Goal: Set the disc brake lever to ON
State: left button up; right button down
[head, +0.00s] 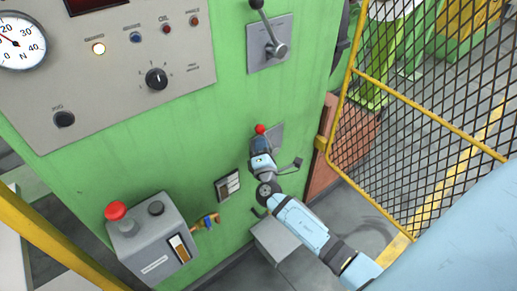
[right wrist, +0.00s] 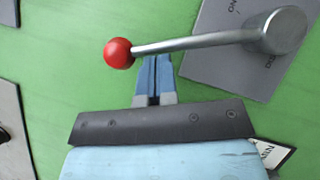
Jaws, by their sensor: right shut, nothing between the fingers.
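The disc brake lever has a red ball knob (head: 260,129) and sits low on the green machine panel. My right gripper (head: 260,139) is shut and empty. In the right wrist view its blue fingertips (right wrist: 157,60) are right at the rod, near the knob; I cannot tell whether they touch. My left gripper is not in view.
Another lever (head: 270,35) with a black knob is higher on the panel. A grey box with a red button (head: 115,210) stands lower left. A yellow mesh fence (head: 430,110) is on the right. A dial and knobs fill the upper-left control panel (head: 110,75).

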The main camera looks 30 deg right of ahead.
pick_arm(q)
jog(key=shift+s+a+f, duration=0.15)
pick_arm(e)
jog(key=shift+r, duration=0.1)
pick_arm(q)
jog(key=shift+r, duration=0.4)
pick_arm(e)
jog(key=shift+d+r+m, duration=0.15)
jog(key=shift+d+m, duration=0.1)
jog(key=shift+m, duration=0.05)
pick_arm(q)
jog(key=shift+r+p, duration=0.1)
jog(key=shift+p, duration=0.2)
pick_arm(e)
jog(key=shift+d+r+g, duration=0.15)
jog(key=shift+g, duration=0.25)
pick_arm(q)
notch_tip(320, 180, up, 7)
jog(key=p, duration=0.8)
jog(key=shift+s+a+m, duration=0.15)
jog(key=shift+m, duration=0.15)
pick_arm(e)
jog(key=d+r+m+g+y, duration=0.1)
jog(key=d+m+g+y, duration=0.1)
jog(key=d+m, duration=0.5)
jog(key=shift+w+d+r+g, duration=0.25)
jog(key=shift+w+d+g, duration=0.1)
jog(key=shift+d+g, duration=0.6)
jog(key=shift+d, duration=0.1)
